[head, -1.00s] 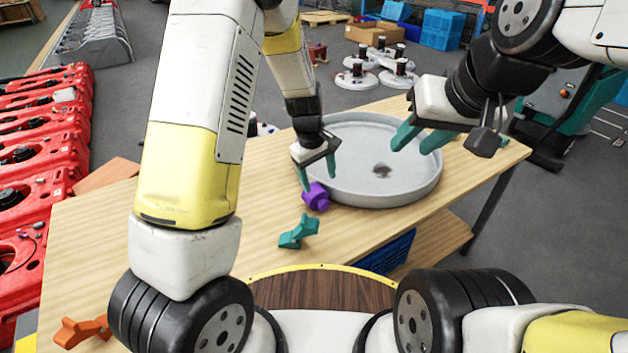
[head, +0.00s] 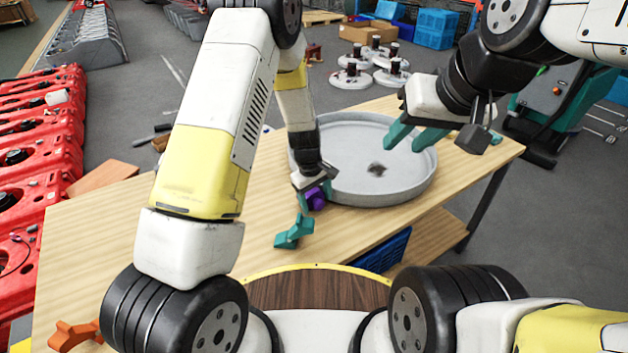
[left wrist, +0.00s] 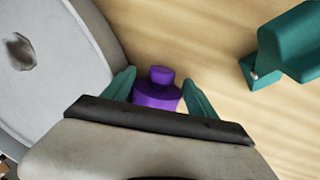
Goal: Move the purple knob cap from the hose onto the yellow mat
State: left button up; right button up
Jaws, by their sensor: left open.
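The purple knob cap (head: 317,200) lies on the wooden table, close to the front left rim of the round grey tray. In the left wrist view the cap (left wrist: 157,90) sits between the two teal fingers of my left gripper (left wrist: 160,98). My left gripper (head: 314,194) is open around the cap, with small gaps beside it. My right gripper (head: 410,140) is over the right part of the tray; its teal fingers are apart and empty. I see no hose or yellow mat for certain.
The round grey tray (head: 400,195) with a dark spot stands beside my left gripper. An orange knob (head: 72,336) lies at the table's near left.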

pick_arm(q)
jog(key=c, duration=1.2)
jog(key=shift+r, duration=0.15)
